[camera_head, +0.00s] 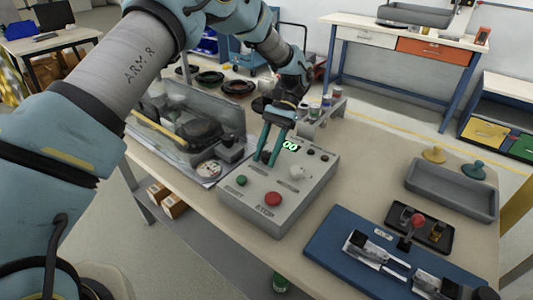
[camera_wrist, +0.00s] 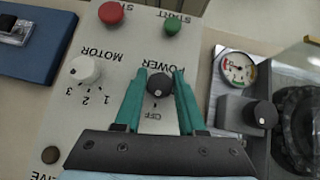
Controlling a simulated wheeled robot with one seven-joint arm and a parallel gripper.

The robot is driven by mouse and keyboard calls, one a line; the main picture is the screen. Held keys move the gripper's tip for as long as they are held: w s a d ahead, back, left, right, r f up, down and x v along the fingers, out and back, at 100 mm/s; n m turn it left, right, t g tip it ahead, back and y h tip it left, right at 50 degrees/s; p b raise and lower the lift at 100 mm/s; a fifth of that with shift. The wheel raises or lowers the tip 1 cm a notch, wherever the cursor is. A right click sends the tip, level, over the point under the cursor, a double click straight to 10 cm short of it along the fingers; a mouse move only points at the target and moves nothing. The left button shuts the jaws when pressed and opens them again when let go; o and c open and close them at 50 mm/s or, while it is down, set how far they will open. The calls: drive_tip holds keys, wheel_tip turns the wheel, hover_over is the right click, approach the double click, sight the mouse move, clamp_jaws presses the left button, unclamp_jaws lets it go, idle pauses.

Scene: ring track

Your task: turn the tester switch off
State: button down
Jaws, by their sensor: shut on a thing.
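The tester (camera_head: 249,208) is a light grey control box on the bench. Its black power switch (camera_wrist: 159,84) is a round knob with "POWER" on one side and "OFF" on the other. A small white mark shows on the knob's "OFF" side, but I cannot tell its exact angle. My gripper (camera_wrist: 158,84) is shut on the knob, with one teal finger on each side. In the head view my gripper (camera_head: 266,157) reaches down to the box and largely hides the knob. The green display (camera_head: 290,146) is lit and looks like "00".
The box also carries a red stop button (camera_head: 273,198), a green start button (camera_head: 241,180) and a white motor dial (camera_wrist: 85,70). A round gauge (camera_wrist: 237,67) stands beside the box. A blue board (camera_head: 340,237) and a grey tray (camera_head: 452,188) lie to the right.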

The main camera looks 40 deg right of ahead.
drive_tip(key=c, duration=0.5)
unclamp_jaws()
drive_tip(key=shift+w+d+r+b, duration=0.15)
drive_tip(key=shift+d+r+b, duration=0.15)
drive_tip(key=shift+d, duration=0.1)
drive_tip(key=b+v, duration=0.1)
drive_tip(key=v, duration=0.8)
drive_tip(key=shift+d+r+b, duration=0.25)
drive_tip(key=shift+r+b, duration=0.05)
drive_tip(key=shift+w, duration=0.1)
